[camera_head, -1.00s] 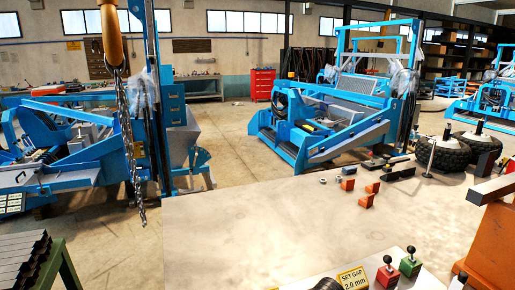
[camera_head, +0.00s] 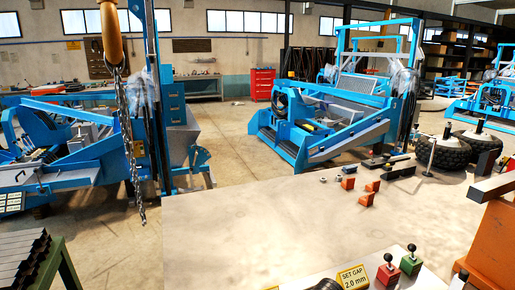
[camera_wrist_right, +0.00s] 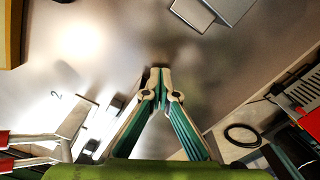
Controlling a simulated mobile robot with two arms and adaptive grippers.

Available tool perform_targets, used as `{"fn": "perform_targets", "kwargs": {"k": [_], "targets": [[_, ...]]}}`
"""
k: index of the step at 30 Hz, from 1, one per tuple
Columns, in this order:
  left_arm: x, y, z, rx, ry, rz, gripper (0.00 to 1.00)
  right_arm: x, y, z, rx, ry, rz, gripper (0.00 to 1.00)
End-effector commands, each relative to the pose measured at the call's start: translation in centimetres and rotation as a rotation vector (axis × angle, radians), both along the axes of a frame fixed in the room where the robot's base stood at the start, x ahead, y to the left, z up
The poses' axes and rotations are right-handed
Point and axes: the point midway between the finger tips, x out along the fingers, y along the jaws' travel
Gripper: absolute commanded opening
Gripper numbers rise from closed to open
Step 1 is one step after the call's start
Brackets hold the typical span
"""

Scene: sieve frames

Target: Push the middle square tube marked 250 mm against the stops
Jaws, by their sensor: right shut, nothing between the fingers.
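My right gripper (camera_wrist_right: 160,78) shows in the right wrist view, its two fingers closed together at the tips with nothing between them. It is over a smooth grey-beige surface; the distance to it is unclear. I cannot make out a tube marked 250 mm in either view. Dark square-ended tubes (camera_head: 25,262) lie stacked on a green stand at the lower left of the head view, with no readable marking. Small orange blocks (camera_head: 367,199) sit on the table (camera_head: 250,225); whether they are the stops is unclear. My left gripper is not in view.
A sign reading SET GAP 2.0 mm (camera_head: 353,277) and red (camera_head: 386,274) and green (camera_head: 411,262) knobbed blocks are at the table's front. An orange stand (camera_head: 493,240) is at right. A chain (camera_head: 128,140) hangs at left. The table's middle is clear.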

Motion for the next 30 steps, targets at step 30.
{"fn": "perform_targets", "kwargs": {"k": [30], "targets": [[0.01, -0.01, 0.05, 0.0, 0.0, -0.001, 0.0, -0.17, 0.52, -0.01, 0.001, 0.0, 0.001, 0.0]]}}
